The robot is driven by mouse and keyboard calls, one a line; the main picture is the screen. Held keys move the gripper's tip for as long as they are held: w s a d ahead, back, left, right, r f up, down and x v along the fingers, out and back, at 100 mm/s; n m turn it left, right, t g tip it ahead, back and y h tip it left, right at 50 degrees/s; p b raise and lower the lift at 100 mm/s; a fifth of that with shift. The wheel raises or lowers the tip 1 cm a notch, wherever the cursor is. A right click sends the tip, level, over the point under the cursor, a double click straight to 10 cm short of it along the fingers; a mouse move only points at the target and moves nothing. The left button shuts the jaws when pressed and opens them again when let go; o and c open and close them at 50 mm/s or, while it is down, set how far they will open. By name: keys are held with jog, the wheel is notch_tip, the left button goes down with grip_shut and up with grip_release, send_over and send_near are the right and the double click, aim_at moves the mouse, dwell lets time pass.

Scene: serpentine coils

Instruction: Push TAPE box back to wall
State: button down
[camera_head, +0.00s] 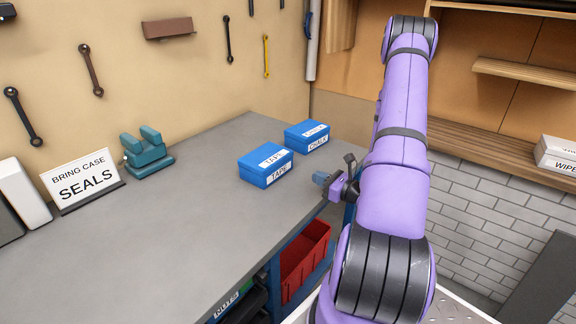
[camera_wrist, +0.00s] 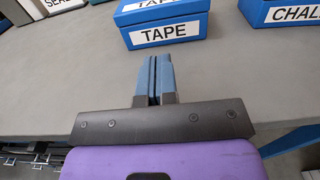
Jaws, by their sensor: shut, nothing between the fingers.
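The blue TAPE box (camera_head: 266,166) sits on the grey workbench, with white labels on its lid and front. In the wrist view the TAPE box (camera_wrist: 160,32) lies straight ahead of my fingertips, with a strip of bare bench between them. My gripper (camera_head: 322,179) is at the bench's front edge, to the right of the TAPE box in the head view. My gripper (camera_wrist: 154,60) is shut and empty, its two blue fingers together. The wall (camera_head: 200,75) rises behind the bench. In the head view, bare bench shows between the TAPE box and the wall.
A blue CHALK box (camera_head: 307,136) stands to the right of the TAPE box and also shows in the wrist view (camera_wrist: 282,12). A red bin (camera_head: 305,260) sits below the bench.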

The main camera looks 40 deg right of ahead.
aim_at(281, 161)
jog(key=shift+d+f, duration=0.1)
jog(key=shift+f, duration=0.05)
jog(key=w, duration=0.4)
jog(key=w+a, duration=0.1)
jog(key=w, duration=0.8)
jog(key=shift+w+a, duration=0.35)
jog(key=shift+d, duration=0.1)
